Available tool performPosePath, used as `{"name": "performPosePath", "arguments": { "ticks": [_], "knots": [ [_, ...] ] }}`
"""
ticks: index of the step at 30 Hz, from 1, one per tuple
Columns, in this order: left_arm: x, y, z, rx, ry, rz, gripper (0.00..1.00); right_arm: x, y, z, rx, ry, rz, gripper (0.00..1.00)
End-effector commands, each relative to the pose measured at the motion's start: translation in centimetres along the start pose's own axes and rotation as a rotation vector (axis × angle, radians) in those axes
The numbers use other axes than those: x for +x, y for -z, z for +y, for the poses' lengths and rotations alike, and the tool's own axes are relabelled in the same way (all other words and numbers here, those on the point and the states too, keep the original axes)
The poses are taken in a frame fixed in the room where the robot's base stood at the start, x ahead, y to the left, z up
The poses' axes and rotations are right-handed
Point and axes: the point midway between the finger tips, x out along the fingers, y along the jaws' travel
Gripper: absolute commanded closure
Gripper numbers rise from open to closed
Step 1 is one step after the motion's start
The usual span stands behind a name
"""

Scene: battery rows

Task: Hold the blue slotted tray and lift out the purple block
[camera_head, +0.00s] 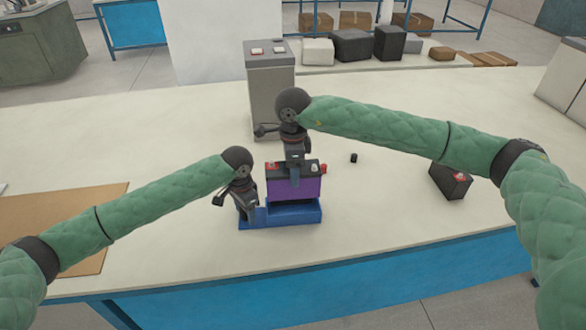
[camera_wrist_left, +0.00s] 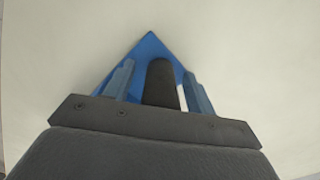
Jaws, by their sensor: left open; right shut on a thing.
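The blue slotted tray (camera_head: 285,219) sits on the table in the head view. The purple block (camera_head: 308,188) has a black top with red parts and is upright over the tray. A dark band shows between its lower edge and the tray; I cannot tell whether its bottom is clear of the slot. My right gripper (camera_head: 294,182) is shut on the block from above. My left gripper (camera_head: 249,212) is open at the tray's left end. In the left wrist view a corner of the tray (camera_wrist_left: 151,46) lies between and beyond its fingers; contact is unclear.
A grey box-shaped unit (camera_head: 270,85) stands behind the tray. A black block with a red top (camera_head: 451,182) and a small black piece (camera_head: 353,158) lie to the right. A brown board (camera_head: 95,215) lies at left. The table's front edge is close to the tray.

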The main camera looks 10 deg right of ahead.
Motion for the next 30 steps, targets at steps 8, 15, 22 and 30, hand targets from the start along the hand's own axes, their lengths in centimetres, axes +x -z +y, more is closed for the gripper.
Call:
{"name": "performPosePath", "arguments": {
  "ticks": [8, 15, 22, 30],
  "knots": [
    [-3.7, 0.1, -0.1, 0.001, 0.0, 0.002, 0.44, -0.2, 0.0, -0.1, 0.0, 0.002, -0.001, 1.0],
    [-7.6, 0.1, -0.1, 0.0, 0.0, 0.002, 0.44, -0.2, 0.0, -0.1, 0.0, 0.002, -0.001, 1.0],
    [-10.3, 0.1, -0.1, 0.001, -0.001, 0.001, 0.44, -0.2, 0.0, -0.1, 0.0, 0.002, -0.001, 1.0],
    [-11.4, 0.1, -0.1, 0.001, -0.001, -0.001, 0.44, -0.2, 0.0, -0.1, 0.0, 0.002, -0.001, 1.0]
  ]
}}
